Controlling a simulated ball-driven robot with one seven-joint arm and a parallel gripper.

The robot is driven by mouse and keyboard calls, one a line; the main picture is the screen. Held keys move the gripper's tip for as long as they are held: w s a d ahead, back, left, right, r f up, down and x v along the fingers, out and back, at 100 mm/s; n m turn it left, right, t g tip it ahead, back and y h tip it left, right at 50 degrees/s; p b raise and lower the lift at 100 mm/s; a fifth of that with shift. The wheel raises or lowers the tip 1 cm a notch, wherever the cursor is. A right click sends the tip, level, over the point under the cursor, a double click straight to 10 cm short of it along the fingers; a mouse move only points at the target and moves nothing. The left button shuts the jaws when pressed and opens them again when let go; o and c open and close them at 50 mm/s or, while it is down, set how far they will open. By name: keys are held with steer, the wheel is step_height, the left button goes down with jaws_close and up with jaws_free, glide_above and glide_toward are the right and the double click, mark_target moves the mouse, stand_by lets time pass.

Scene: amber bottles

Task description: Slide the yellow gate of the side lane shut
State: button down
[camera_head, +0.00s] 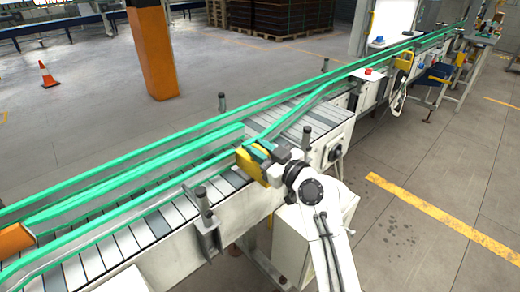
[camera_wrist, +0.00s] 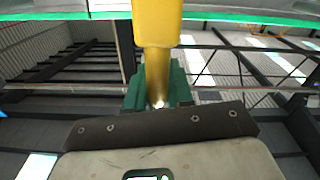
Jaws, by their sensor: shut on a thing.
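The yellow gate (camera_head: 248,167) stands at the near edge of the slatted conveyor, in the middle of the head view. My gripper (camera_head: 262,149) reaches it from the right, and its green fingers are closed at the gate's top. In the wrist view a yellow bar (camera_wrist: 157,25) of the gate runs down between the green fingers of my gripper (camera_wrist: 158,88), which is shut on it. The side lane (camera_head: 120,228) has slats between green rails. My gripper and wrist hide part of the gate and the lane beside it.
Green guide rails (camera_head: 130,178) run along the conveyor. Short dark posts (camera_head: 203,203) rise from its near edge. An orange part (camera_head: 16,240) sits at the left edge. An orange pillar (camera_head: 152,50) and a cone (camera_head: 47,75) stand behind. The floor at right is open.

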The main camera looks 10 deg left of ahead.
mark_target(269, 155)
steer(key=b+x, duration=0.5)
steer(key=b, duration=0.1)
steer(key=shift+w+f, duration=0.15)
steer(key=shift+w, duration=0.1)
steer(key=shift+w+a+b, duration=0.2)
steer(key=shift+b, duration=0.1)
steer(key=shift+w+r, duration=0.1)
steer(key=shift+r, duration=0.2)
steer(key=c, duration=1.4)
jaws_free()
steer(key=shift+a, duration=0.1)
steer(key=o, duration=0.3)
steer(key=shift+w+a, duration=0.1)
steer(key=shift+f, duration=0.1)
steer(key=b+v, duration=0.2)
steer(key=v, duration=0.8)
steer(key=shift+s+d, duration=0.2)
steer(key=shift+s, duration=0.15)
